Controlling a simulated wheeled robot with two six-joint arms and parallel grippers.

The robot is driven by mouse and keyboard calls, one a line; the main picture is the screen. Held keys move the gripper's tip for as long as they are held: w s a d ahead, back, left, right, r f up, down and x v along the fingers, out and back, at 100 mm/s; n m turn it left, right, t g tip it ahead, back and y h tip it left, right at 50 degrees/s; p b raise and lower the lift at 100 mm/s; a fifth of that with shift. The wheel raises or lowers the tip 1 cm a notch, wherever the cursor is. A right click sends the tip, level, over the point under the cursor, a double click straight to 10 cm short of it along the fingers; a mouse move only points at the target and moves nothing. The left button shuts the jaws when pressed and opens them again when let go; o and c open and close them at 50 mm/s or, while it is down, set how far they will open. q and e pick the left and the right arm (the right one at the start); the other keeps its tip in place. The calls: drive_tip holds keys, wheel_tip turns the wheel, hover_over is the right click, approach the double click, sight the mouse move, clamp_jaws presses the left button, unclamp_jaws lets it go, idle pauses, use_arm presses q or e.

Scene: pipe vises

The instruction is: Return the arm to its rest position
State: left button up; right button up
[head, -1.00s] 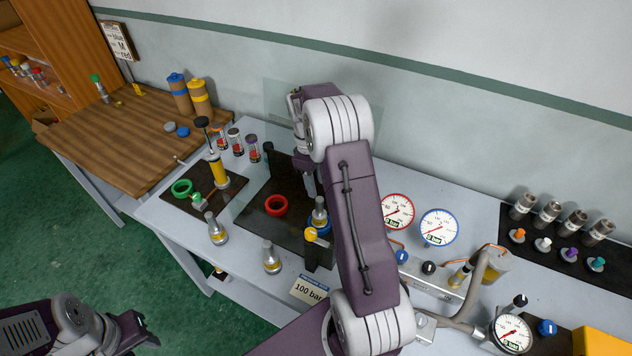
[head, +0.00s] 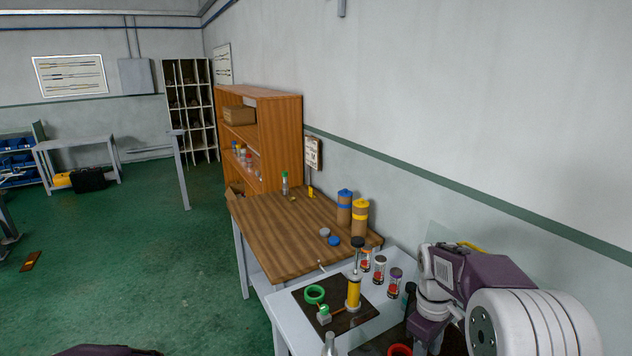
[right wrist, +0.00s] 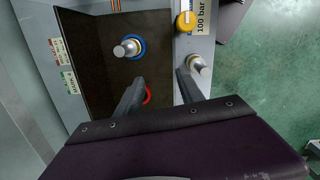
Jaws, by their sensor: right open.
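My right arm (head: 480,275) reaches in at the lower right of the head view, bent above the grey bench. In the right wrist view my right gripper (right wrist: 162,92) is open, its two dark fingers apart with nothing between them. A red ring (right wrist: 147,95) shows partly behind one finger, and the top of it is at the bottom edge of the head view (head: 400,350). A metal fitting in a blue ring (right wrist: 139,48) stands on the dark panel beyond the fingers. My left gripper is out of view.
A wooden table (head: 285,235) stands behind, with a shelf unit (head: 283,145).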

drive_tip(key=s+a+f+m+t, duration=0.1)
drive_tip(key=s+a+f+m, duration=0.3)
drive_tip(key=s, duration=0.2)
drive_tip(key=s+a+f+m+y, duration=0.1)
drive_tip(key=s+a+f+m, duration=0.2)
drive_tip(key=s, duration=0.4)
drive_tip(key=shift+a+f+m+t, duration=0.4)
drive_tip(key=shift+a+f, duration=0.05)
drive_tip(key=shift+a, duration=0.15)
drive_tip(key=shift+s, duration=0.1)
